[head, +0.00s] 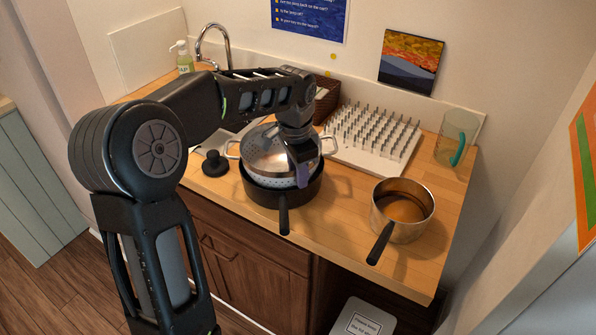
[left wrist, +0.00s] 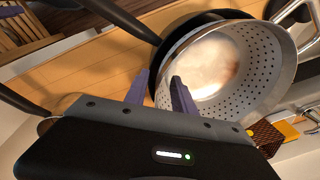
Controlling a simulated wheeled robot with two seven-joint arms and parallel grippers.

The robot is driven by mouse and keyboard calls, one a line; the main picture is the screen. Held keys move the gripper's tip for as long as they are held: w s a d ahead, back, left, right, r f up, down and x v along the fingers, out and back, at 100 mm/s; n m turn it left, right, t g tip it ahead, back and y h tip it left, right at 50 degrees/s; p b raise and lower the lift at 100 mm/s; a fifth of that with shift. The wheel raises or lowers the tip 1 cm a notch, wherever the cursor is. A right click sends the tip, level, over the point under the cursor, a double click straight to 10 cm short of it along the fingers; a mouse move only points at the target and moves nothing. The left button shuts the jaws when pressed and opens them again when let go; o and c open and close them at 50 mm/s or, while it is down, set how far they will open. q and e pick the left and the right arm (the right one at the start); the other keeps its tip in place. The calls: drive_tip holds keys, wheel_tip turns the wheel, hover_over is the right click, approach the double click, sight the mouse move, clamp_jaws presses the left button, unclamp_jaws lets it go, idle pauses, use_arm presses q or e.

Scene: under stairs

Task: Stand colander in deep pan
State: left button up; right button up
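The silver colander (head: 262,160), with two side handles, sits with its lower part inside the black deep pan (head: 262,196) on the wooden counter. It looks roughly upright; where its base rests is hidden. My left gripper (head: 302,180) is at the colander's near right rim. In the left wrist view, the left gripper's fingers (left wrist: 159,78) are apart, one on each side of the colander rim (left wrist: 215,27), with a visible gap. The pan (left wrist: 185,22) shows behind the colander there. My right gripper is not in view.
A glass jug (head: 456,140) stands at the back right. A black knobbed item (head: 215,165) lies left of the pan.

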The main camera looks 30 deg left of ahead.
use_arm(q)
wheel_tip(320, 180, up, 12)
drive_tip(key=s, duration=0.1)
drive_tip(key=shift+s+d+b, duration=0.3)
drive_tip(key=shift+s+b, duration=0.1)
drive_tip(key=shift+b, duration=0.05)
